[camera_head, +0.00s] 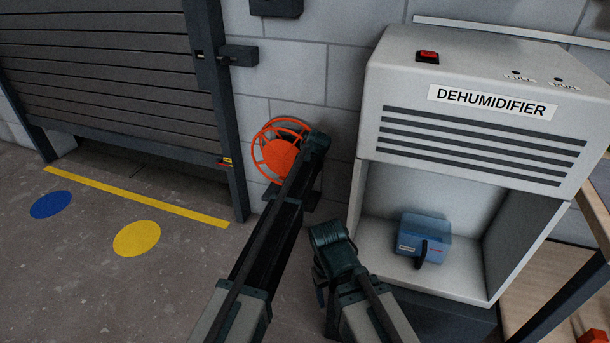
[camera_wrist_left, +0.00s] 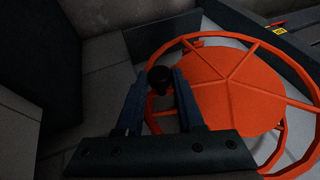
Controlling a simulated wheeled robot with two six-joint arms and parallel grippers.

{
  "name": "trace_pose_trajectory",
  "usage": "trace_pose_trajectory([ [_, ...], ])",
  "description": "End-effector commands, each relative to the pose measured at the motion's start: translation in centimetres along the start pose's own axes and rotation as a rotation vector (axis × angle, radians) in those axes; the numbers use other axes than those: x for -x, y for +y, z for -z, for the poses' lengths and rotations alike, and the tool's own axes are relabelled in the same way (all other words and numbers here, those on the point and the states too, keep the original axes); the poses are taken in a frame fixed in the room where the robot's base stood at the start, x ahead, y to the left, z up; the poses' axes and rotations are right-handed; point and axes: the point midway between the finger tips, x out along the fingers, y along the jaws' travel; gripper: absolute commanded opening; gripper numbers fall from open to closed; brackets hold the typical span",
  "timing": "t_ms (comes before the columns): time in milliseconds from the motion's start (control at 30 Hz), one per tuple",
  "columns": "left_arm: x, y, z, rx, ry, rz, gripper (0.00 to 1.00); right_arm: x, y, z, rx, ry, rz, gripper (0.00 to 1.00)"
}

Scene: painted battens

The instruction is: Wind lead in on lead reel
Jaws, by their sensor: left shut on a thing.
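The lead reel (camera_head: 279,160) is an orange spoked wheel with a solid orange centre, mounted low against the block wall. It fills the right of the left wrist view (camera_wrist_left: 225,90). My left gripper (camera_wrist_left: 158,88) is shut on the reel's black handle knob (camera_wrist_left: 160,76), near the reel's left rim in that view. In the head view my left wrist covers the reel's right edge and hides the fingers and knob. My right arm's end (camera_head: 334,250) is below the reel, apart from it; its fingers cannot be made out. No lead can be made out.
A white dehumidifier (camera_head: 475,95) stands to the right, with a blue container (camera_head: 422,238) in its open bay. A dark slatted shutter (camera_head: 110,75) is at left. A yellow line (camera_head: 135,197) and blue and yellow floor spots mark the open floor.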

Motion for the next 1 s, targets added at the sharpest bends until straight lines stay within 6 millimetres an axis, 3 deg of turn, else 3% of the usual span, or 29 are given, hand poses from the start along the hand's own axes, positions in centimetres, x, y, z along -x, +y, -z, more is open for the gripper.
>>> trace_pose_trajectory([
  [33, -0.9, 0.5, -0.5, -0.013, -0.002, 0.029, 0.0, -1.3, -0.1, 0.1, -0.002, 0.0, 0.0, 0.66],
  [100, -1.4, 0.6, -0.7, -0.03, -0.002, 0.072, 0.0, -2.2, -0.2, 0.1, -0.004, 0.0, 0.0, 0.66],
  [400, -2.5, 0.6, -1.1, -0.086, -0.004, 0.209, 0.0, -4.7, -0.5, 0.3, -0.012, 0.0, 0.0, 0.66],
  [1000, -2.6, 0.5, -1.2, -0.107, -0.004, 0.259, 0.0, -5.4, -0.5, 0.3, -0.014, 0.0, 0.0, 0.66],
])
